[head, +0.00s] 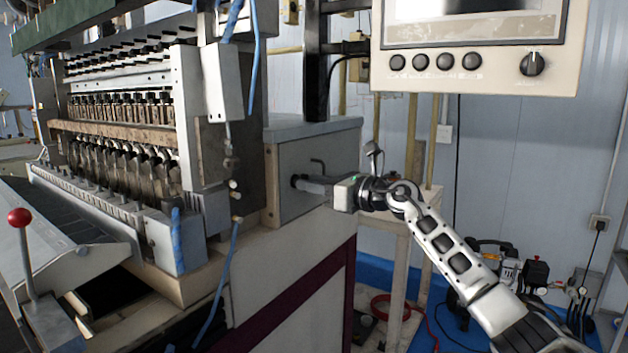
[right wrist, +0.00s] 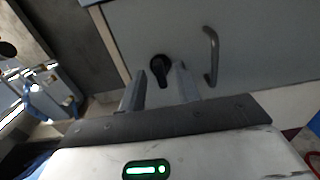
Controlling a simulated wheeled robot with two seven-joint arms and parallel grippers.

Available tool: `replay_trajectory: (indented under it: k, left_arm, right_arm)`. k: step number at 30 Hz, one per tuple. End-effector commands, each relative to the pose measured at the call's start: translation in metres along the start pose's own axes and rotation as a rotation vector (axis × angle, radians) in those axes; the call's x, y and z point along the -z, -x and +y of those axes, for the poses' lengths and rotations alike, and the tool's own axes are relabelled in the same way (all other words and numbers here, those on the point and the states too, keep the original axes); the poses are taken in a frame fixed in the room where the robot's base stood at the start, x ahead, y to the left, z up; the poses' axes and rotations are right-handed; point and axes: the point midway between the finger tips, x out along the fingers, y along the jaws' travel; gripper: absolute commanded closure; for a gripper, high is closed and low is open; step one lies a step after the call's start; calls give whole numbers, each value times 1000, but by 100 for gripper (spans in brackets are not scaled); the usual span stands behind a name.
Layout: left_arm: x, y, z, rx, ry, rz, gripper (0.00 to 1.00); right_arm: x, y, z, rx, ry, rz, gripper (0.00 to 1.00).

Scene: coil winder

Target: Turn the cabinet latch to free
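The cabinet latch (right wrist: 159,66) is a small black knob with a short lever on the grey cabinet door (head: 312,190). In the right wrist view its lever points down the picture. In the head view only a small dark part of the latch (head: 295,181) shows beside the fingertips. My right gripper (head: 308,184) is in front of the door. In the right wrist view its two fingers (right wrist: 160,75) are apart, one on each side of the latch, with a gap on both sides. My left gripper is not in view.
A bent metal door handle (right wrist: 212,55) is close to the right finger in the right wrist view. The control panel (head: 475,60) hangs above my right arm. The coil winder (head: 130,130) fills the left. A red-knobbed lever (head: 19,218) stands at far left.

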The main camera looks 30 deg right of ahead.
Motion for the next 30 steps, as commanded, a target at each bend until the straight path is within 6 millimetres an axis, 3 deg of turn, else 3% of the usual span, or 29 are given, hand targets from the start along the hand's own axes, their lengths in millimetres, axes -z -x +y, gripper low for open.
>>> replay_trajectory:
  k: [10,13,14,30]
  left_arm:
    - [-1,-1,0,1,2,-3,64]
    - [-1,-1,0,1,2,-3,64]
    - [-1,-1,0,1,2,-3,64]
    - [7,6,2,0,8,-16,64]
  right_arm:
    - [0,-4,0,-1,1,1,67]
    - [0,-4,0,0,0,1,95]
    - [0,-4,0,0,0,1,100]
    - [-3,-4,-1,0,-106,2,100]
